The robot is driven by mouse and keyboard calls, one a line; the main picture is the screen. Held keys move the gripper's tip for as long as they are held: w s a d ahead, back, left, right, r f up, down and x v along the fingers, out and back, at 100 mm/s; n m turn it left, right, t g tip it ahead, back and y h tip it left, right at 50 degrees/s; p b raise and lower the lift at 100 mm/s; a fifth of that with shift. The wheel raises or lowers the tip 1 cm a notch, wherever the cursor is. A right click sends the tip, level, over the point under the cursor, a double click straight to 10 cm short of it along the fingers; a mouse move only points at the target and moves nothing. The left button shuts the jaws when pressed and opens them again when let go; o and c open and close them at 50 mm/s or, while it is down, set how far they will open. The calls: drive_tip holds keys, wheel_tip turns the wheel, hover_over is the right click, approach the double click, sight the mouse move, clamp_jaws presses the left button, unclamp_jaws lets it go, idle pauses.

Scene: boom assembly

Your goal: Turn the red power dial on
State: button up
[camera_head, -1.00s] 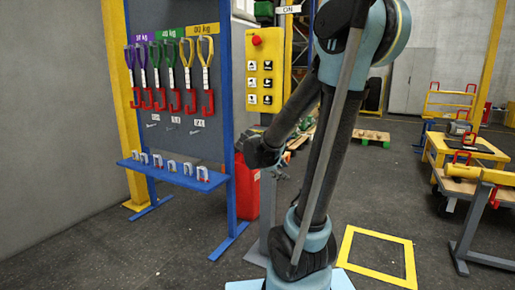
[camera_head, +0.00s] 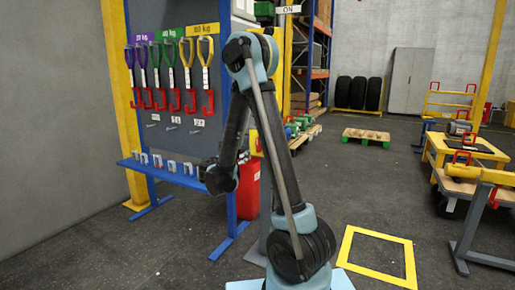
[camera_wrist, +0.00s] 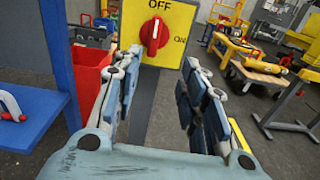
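The red power dial (camera_wrist: 153,35) is on a yellow panel (camera_wrist: 175,51) in the wrist view. Its handle stands upright, in line with the OFF label above it. The ON label (camera_wrist: 181,40) is to its right. My gripper (camera_wrist: 159,70) is open and empty, its two fingers apart below and either side of the dial, not touching it. In the head view, my arm hides most of the yellow panel; only a sliver (camera_head: 254,143) shows, and the dial cannot be seen there.
A blue rack (camera_head: 180,177) with hanging carabiner slings stands left of my arm. A red container (camera_head: 247,190) is beside it and also shows in the wrist view (camera_wrist: 90,82). A yellow floor frame (camera_head: 378,233) and carts (camera_head: 465,150) are at right. Open floor lies between.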

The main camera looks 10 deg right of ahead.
drive_tip(key=a+x, duration=0.1)
drive_tip(key=x, duration=1.6)
drive_tip(key=shift+w+r+n+t, duration=0.3)
drive_tip(key=shift+w, duration=0.15)
drive_tip(key=shift+c, duration=0.5)
clamp_jaws()
drive_tip(key=shift+d, duration=0.1)
